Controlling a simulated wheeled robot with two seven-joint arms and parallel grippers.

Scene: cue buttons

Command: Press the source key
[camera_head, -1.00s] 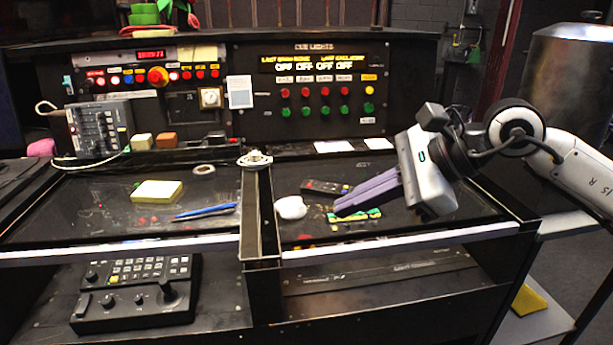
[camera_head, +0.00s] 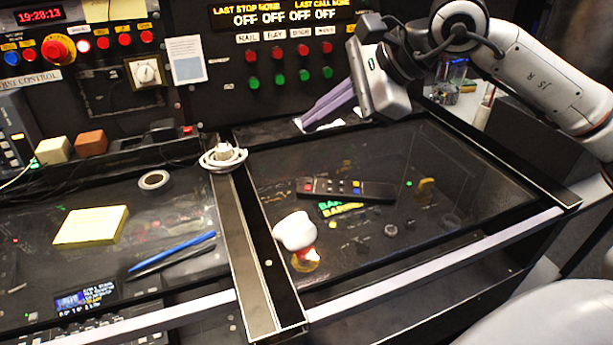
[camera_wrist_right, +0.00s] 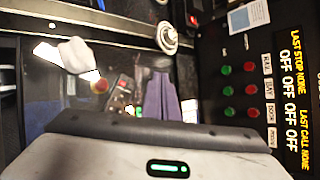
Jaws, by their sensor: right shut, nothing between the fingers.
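A dark remote control (camera_head: 348,189) with small coloured keys lies on the glossy right desk top. The key labels are too small to read, so I cannot tell which one is the source key. My right gripper (camera_head: 304,122) has long purple fingers, shut and empty. In the head view its tips show above and behind the remote, in front of the lower back panel; their height is hard to judge. The right wrist view also shows the purple fingers (camera_wrist_right: 165,97), pointing towards the desk. My left gripper is in neither view.
A white rounded object (camera_head: 295,231) lies left of the remote. The back panel holds red buttons (camera_head: 278,53) and green buttons (camera_head: 279,79). A yellow pad (camera_head: 91,225) and a blue pen (camera_head: 172,250) lie left.

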